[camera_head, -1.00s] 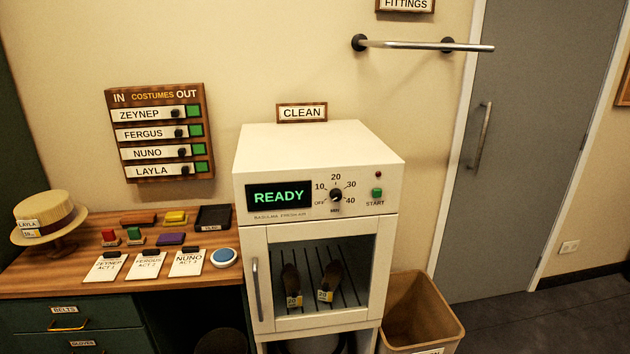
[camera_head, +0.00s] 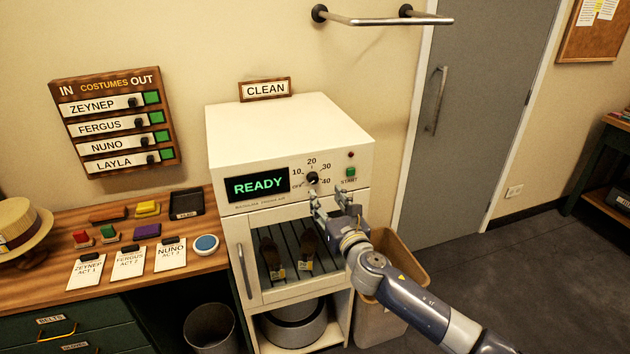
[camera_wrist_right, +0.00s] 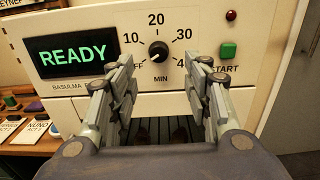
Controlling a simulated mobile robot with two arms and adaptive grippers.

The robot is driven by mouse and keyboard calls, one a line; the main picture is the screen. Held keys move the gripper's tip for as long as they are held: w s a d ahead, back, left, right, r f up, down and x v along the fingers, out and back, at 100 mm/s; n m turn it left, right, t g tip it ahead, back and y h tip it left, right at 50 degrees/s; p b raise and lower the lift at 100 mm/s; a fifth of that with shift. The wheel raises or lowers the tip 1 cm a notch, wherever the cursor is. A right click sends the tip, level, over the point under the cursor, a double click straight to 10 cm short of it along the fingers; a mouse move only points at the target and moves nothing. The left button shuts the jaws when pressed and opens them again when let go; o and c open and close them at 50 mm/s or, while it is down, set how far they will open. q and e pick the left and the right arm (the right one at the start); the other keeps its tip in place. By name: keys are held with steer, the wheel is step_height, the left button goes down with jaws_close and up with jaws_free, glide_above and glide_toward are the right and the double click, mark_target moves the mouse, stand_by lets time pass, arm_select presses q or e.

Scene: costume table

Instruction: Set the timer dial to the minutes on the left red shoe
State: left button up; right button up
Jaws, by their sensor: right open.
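The timer dial (camera_head: 312,178) is a black knob on the white cabinet's front panel, between the OFF, 10, 20, 30 and 40 marks. In the right wrist view the dial (camera_wrist_right: 159,51) appears turned toward OFF at lower left. My right gripper (camera_head: 330,200) is open and empty, just below the dial; in its wrist view the fingertips (camera_wrist_right: 157,66) stand either side of and below it, not visibly touching. Two dark shoes, left (camera_head: 271,254) and right (camera_head: 309,248), stand behind the cabinet's glass with yellow tags too small to read. Neither looks clearly red. My left gripper is out of view.
The READY display (camera_head: 257,185) is left of the dial; the green START button (camera_head: 350,171) is to its right. A brown bin (camera_head: 400,262) stands right of the cabinet, behind my right arm. A wooden table (camera_head: 40,276) with cards and blocks is at left.

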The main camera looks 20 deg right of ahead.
mark_target(314, 180)
steer(key=w, duration=0.8)
steer(key=shift+w+a, duration=0.25)
steer(key=shift+c, duration=0.2)
steer(key=c, duration=1)
